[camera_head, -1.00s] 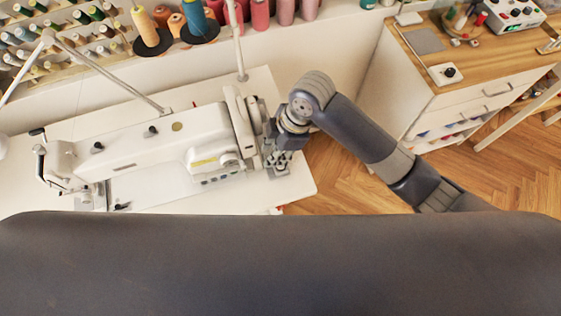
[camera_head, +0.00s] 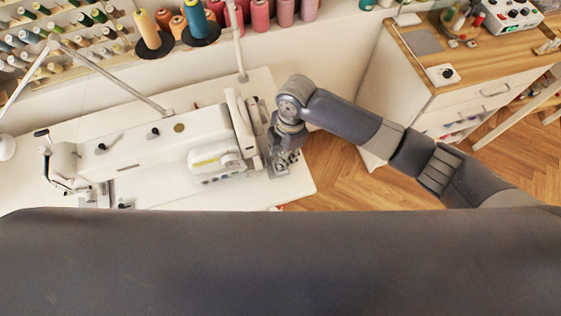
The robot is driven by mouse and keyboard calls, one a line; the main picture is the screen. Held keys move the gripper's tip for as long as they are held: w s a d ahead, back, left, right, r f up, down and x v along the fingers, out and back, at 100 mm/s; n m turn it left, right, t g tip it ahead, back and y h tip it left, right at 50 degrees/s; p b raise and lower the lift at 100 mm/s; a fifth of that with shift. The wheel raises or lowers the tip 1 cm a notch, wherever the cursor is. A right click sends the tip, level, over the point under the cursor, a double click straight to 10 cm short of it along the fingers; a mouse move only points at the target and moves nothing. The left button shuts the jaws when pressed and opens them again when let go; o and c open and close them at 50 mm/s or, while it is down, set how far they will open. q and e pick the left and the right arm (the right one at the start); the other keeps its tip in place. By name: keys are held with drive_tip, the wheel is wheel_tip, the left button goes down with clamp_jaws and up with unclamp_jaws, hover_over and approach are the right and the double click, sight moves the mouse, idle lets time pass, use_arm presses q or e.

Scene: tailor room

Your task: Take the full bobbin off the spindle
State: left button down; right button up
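A white sewing machine (camera_head: 150,150) lies across the left half of the view, on a white table (camera_head: 300,187). My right arm comes in from the right, and my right gripper (camera_head: 281,160) points down at the machine's right end, by the handwheel (camera_head: 243,122). Its fingers are mostly hidden under the wrist, so I cannot tell whether they are open or shut. A grey metal fitting (camera_head: 290,170) shows just below it, possibly the bobbin winder. I cannot make out the bobbin or the spindle. My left gripper is not in view.
Thread stands with a yellow cone (camera_head: 147,30) and a blue cone (camera_head: 195,20) are behind the machine. A thin white pole (camera_head: 238,45) rises behind the machine. A wooden-topped cabinet (camera_head: 440,50) stands at the right. Wooden floor is visible between table and cabinet.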

drive_tip(key=shift+s+a+f+p, duration=0.1)
drive_tip(key=shift+f+p, duration=0.05)
drive_tip(key=shift+f, duration=0.8)
drive_tip(key=shift+s+a+f+p, duration=0.1)
drive_tip(key=shift+f+p, duration=0.05)
drive_tip(key=shift+f, duration=0.8)
drive_tip(key=c, duration=0.5)
drive_tip(key=shift+r, duration=0.1)
drive_tip(key=shift+c, duration=0.2)
